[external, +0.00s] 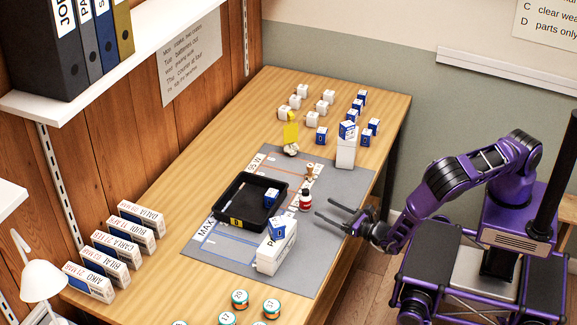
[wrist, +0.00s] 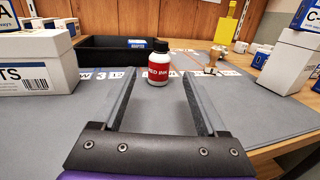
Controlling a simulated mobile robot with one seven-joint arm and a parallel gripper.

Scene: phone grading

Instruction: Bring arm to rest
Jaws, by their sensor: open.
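My purple arm reaches in from the right over the table's front edge. My gripper (external: 340,217) is open, low over the grey mat (external: 338,187), with nothing between its fingers. In the wrist view my gripper (wrist: 183,75) points across the mat at a small white bottle with a black cap and red label, the red ink bottle (wrist: 158,74). The bottle stands upright just beyond the fingertips in the external view (external: 305,203). I cannot tell if a finger touches it.
A black tray (external: 223,195) holds a small blue-and-white box. White boxes (external: 272,252) stand at the mat's front, and a tall white box (external: 346,152) stands at its far right. A wooden stamp (external: 310,173) is behind the bottle. Free air lies right of the table.

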